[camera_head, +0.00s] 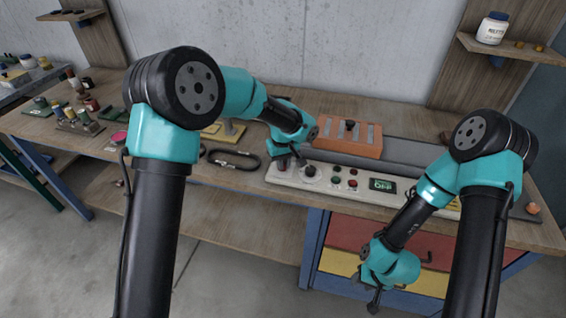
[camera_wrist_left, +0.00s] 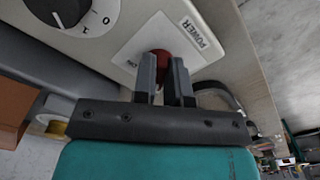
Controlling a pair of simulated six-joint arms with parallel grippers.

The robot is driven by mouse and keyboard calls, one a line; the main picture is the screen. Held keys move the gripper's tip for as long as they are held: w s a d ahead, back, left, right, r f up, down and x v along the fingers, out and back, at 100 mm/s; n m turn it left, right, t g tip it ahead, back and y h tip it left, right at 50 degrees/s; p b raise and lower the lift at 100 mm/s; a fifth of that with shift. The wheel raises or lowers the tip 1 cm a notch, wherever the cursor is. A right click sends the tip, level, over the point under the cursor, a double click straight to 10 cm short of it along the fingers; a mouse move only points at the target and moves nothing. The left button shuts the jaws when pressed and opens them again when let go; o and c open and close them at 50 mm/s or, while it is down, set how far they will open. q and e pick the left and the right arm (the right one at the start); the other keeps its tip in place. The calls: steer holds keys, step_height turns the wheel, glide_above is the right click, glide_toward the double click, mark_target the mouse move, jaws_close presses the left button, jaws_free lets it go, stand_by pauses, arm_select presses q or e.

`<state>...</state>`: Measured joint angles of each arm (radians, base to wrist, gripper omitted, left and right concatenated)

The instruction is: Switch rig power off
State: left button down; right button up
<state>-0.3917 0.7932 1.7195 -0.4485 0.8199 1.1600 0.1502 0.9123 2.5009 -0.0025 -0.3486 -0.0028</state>
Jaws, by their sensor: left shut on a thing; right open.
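The rig's control panel (camera_head: 338,179) is a long white box on the bench, with a dial, red and green buttons and a small dark display with green letters that seem to read OFF (camera_head: 383,185). In the left wrist view, a red power switch (camera_wrist_left: 163,58) sits on a white plate marked POWER (camera_wrist_left: 193,33). My left gripper (camera_head: 283,162) is at the panel's left end. In its wrist view the fingers (camera_wrist_left: 164,75) are shut on the red switch, hiding part of it. My right gripper (camera_head: 374,300) hangs open and empty in front of the drawers, below the bench top.
A black dial (camera_wrist_left: 72,10) is beside the switch plate. An orange block (camera_head: 345,137) stands behind the panel. A black cable loop (camera_head: 234,160) lies left of it. Red and yellow drawers (camera_head: 350,235) are below. Small bottles and blocks stand at the bench's left.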

stand_by(0.3)
arm_select(q)
steer(key=c, duration=1.2)
jaws_free()
steer(key=shift+o, duration=0.2)
step_height(320, 180, up, 18)
steer(key=shift+f, duration=0.25)
